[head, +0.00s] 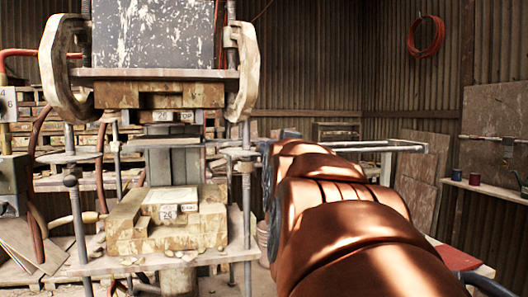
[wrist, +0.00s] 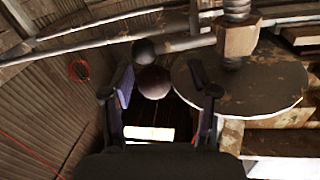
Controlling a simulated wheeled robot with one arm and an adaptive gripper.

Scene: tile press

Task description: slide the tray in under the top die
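The top die (head: 160,95), a worn wooden-looking block labelled 26 TOP, hangs under the press's upper plate in the head view. A matching lower block (head: 165,235), also labelled 26, sits below it with a clear gap between. I cannot surely tell which part is the tray; a pale rail frame (head: 405,148) stands out to the right, partly behind my arm. My gripper (wrist: 162,80) is open in the wrist view. A dark red ball knob (wrist: 154,83) and a black ball (wrist: 144,51) appear between or beyond its fingers; contact cannot be told. In the head view my arm hides the gripper.
A round disc (wrist: 275,90) with a nut and threaded rod stands close to the right finger. Press columns (head: 246,200) rise beside the dies. Shelves with moulds stand behind; a bench (head: 490,188) with small cups is at the right.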

